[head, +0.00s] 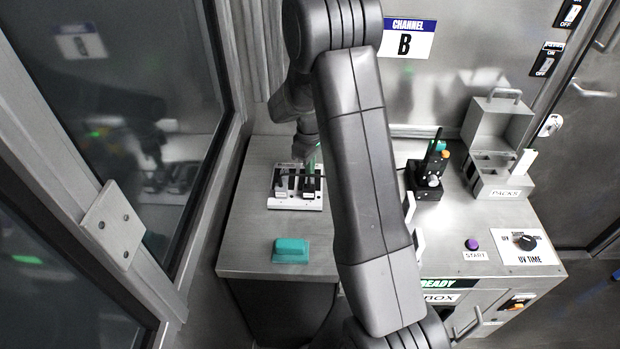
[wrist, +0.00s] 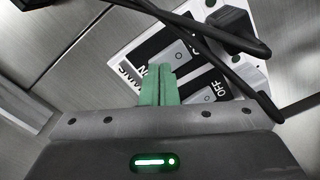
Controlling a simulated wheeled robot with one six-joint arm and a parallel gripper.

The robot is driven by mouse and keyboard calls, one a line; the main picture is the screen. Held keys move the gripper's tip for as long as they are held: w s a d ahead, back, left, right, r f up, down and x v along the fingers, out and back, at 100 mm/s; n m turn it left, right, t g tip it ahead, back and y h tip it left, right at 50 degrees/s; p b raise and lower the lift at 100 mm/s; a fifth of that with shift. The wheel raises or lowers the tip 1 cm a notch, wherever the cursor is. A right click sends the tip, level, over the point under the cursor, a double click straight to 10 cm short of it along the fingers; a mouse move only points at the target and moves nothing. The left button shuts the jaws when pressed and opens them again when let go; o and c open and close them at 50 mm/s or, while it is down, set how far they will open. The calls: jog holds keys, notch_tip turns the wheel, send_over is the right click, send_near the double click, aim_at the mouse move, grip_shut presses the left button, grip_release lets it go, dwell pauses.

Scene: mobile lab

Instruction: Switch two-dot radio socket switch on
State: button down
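A white socket panel (head: 296,205) with black switches stands on the left part of the metal bench. My gripper (head: 311,168) is over its right part, with green fingers pointing down. In the wrist view my gripper (wrist: 159,84) has its two green fingers together, with nothing seen between them. The panel (wrist: 228,66) shows beyond the fingertips, with two black rocker switches (wrist: 188,48) and partly covered ON and OFF lettering. The fingertips overlap the switches in this view; I cannot tell whether they touch. Dots are partly visible; which switch is two-dot is unclear.
Black cables (wrist: 215,30) and a black plug (wrist: 232,25) lie across the panel. A teal block (head: 290,250) sits at the bench front. A black radio (head: 428,175) stands right of my arm. An open metal packs box (head: 497,150) is at the back right.

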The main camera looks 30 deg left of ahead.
jog(key=shift+f, duration=0.2)
jog(key=shift+r, duration=0.1)
jog(key=shift+r+p, duration=2.1)
jog(key=shift+r, duration=1.4)
jog(key=shift+f, duration=0.1)
jog(key=shift+f+b, duration=2.25)
jog(key=shift+f, duration=1.3)
jog(key=shift+r, duration=0.15)
jog(key=shift+r, duration=0.1)
